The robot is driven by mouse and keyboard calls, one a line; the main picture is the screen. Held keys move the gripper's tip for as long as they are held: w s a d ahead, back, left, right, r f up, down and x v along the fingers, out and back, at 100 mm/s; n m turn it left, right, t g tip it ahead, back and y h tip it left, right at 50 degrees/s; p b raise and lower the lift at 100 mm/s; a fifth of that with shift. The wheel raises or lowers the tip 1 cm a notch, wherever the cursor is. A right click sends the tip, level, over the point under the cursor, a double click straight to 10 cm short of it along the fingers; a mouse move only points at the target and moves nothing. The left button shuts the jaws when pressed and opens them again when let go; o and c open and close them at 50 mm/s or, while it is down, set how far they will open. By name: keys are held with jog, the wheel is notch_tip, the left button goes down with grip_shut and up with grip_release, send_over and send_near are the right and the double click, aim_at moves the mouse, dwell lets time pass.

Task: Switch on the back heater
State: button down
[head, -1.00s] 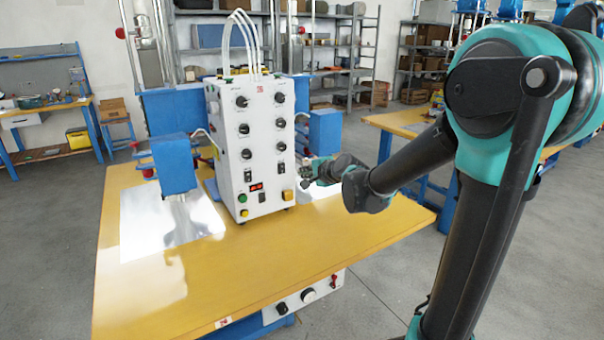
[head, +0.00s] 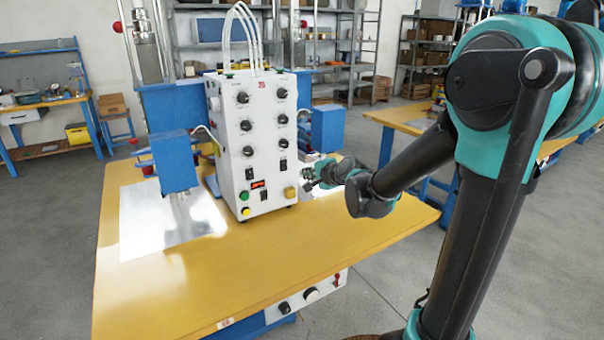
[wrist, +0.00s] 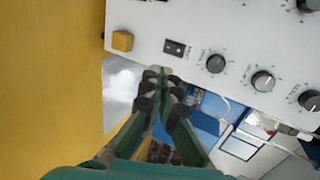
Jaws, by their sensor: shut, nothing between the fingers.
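A white control box (head: 262,150) stands on the yellow table, with two columns of black knobs. A dark rocker switch sits below each column: the left one (head: 249,173) and the right one (head: 283,167). The right switch also shows in the wrist view (wrist: 174,48). I cannot read which label marks the back heater. My gripper (head: 307,180) is just right of the box's lower right edge, shut and empty. In the wrist view its fingertips (wrist: 158,78) appear just below the right switch in the picture; contact with the panel cannot be told.
A yellow square button (head: 290,192) is low on the panel near my gripper. A small red display (head: 258,184), a third dark switch (head: 263,196) and a green button (head: 244,196) are left of it. Blue machine heads (head: 326,128) flank the box. The table front (head: 240,270) is clear.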

send_near(285, 166)
jog(key=w+a+f, duration=0.3)
jog(key=f, duration=0.1)
jog(key=shift+w+a, duration=0.2)
jog(key=shift+w, duration=0.7)
jog(key=shift+w+a+f, duration=0.2)
jog(key=shift+w+f, duration=0.05)
jog(key=shift+w, duration=0.05)
jog(key=shift+r, duration=0.1)
jog(key=shift+r, duration=0.75)
jog(key=shift+s+d, duration=0.1)
